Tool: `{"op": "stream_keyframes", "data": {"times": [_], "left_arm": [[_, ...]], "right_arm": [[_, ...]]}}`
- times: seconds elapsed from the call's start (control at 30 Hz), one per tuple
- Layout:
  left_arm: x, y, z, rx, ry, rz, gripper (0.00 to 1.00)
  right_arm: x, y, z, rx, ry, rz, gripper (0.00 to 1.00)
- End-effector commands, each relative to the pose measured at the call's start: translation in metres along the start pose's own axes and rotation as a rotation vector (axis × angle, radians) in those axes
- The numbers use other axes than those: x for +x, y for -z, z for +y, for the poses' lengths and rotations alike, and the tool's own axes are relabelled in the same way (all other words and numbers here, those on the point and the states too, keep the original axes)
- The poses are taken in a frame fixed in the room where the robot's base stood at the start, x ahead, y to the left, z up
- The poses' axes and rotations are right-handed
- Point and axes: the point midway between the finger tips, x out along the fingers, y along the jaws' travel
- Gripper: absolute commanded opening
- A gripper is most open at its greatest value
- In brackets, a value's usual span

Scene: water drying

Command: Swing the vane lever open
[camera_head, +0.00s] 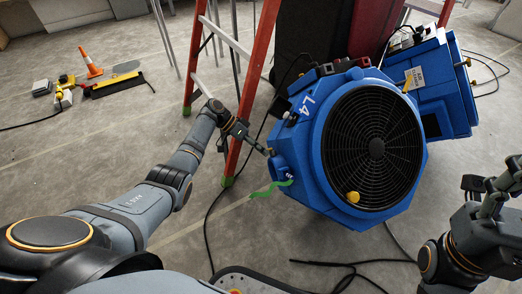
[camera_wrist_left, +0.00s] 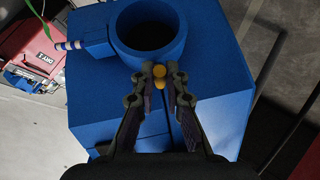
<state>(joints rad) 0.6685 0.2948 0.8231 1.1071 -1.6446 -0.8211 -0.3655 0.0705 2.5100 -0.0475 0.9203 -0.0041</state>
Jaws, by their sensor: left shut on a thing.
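The blue air mover (camera_head: 310,165) marked L4 stands on the floor, with a round black grille (camera_head: 376,148) facing me. My left gripper (camera_head: 268,151) reaches its left side from the left. In the left wrist view, its fingertips (camera_wrist_left: 159,78) close on the small yellow end of the vane lever (camera_wrist_left: 158,71), just below a round dark opening (camera_wrist_left: 148,28). The lever's arm is mostly hidden by the fingers, so its angle is unclear. My right gripper (camera_head: 492,195) is at the right edge, away from the blue machine; its jaw opening is unclear.
An orange ladder (camera_head: 258,75) stands close behind my left forearm. A second blue machine (camera_head: 447,85) is behind at right. A green ribbon (camera_head: 271,188) hangs at the air mover's left side. Black cables (camera_head: 345,263) lie on the floor. An orange cone (camera_head: 90,64) stands far left.

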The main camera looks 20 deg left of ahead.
Motion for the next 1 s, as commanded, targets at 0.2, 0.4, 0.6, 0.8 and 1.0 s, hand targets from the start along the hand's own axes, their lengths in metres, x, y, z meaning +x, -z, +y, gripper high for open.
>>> {"op": "stream_keyframes", "data": {"times": [0.2, 0.4, 0.6, 0.8, 1.0], "left_arm": [[-0.001, 0.001, -0.001, 0.001, 0.004, 0.003, 0.00], [-0.001, 0.001, 0.000, 0.000, 0.003, 0.002, 0.35], [0.000, 0.001, 0.000, 0.000, 0.002, 0.001, 0.36], [-0.012, 0.001, -0.001, -0.001, 0.004, 0.002, 0.36], [-0.058, 0.000, -0.001, -0.001, 0.007, 0.001, 0.36]], "right_arm": [[0.001, 0.000, 0.000, 0.000, 0.000, 0.000, 0.56], [0.001, 0.000, 0.000, 0.000, -0.001, 0.000, 0.56], [0.001, 0.000, 0.000, 0.000, -0.001, 0.001, 0.56], [0.001, 0.000, 0.000, -0.001, -0.002, 0.001, 0.56], [0.001, 0.000, 0.000, -0.001, -0.001, 0.001, 0.56]]}}
